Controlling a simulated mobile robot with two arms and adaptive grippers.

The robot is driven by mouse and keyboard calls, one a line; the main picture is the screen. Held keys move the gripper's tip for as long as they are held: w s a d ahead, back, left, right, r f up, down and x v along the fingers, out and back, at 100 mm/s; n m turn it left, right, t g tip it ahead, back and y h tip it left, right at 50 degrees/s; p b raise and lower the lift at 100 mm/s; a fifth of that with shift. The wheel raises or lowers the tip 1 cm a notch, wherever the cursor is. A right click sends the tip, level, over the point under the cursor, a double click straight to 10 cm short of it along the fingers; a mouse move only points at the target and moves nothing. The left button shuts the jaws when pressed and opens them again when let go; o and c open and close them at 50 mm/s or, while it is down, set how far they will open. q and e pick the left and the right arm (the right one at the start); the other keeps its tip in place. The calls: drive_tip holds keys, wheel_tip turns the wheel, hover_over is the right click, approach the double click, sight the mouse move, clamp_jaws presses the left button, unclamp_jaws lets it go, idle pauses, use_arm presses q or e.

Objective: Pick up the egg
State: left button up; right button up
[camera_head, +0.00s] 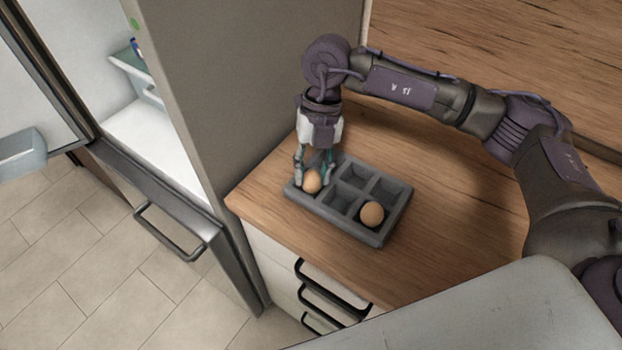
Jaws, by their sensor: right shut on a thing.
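A brown egg (312,182) is at the left end of a grey egg tray (352,226) on the wooden counter. My right gripper (314,172) points down over that end of the tray, and its fingers are shut on this egg. I cannot tell whether the egg is still resting in its compartment or is slightly raised. A second brown egg (372,214) sits in a compartment at the tray's near right side. Several other compartments are empty. The compartment behind the gripper is partly hidden. My left gripper is not in view.
A tall grey cabinet panel (250,90) stands just left of the counter. An open fridge (150,140) with shelves is further left. Drawers with dark handles (330,290) are below the counter edge. The wooden counter (450,200) right of the tray is clear.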

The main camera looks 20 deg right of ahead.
sight(309, 180)
drive_tip(key=shift+r, duration=0.15)
drive_tip(key=shift+c, duration=0.4)
drive_tip(key=shift+r, duration=0.2)
wheel_tip(309, 180, up, 4)
drive_tip(key=shift+s+a+f+b, duration=0.1)
drive_tip(key=shift+f+b, duration=0.05)
drive_tip(key=shift+b, duration=0.5)
drive_tip(key=s+a+r+b, duration=0.1)
drive_tip(key=s+a+r, duration=0.5)
drive_tip(key=s, duration=0.3)
drive_tip(key=shift+a+r+b, duration=0.3)
drive_tip(key=shift+a, duration=0.2)
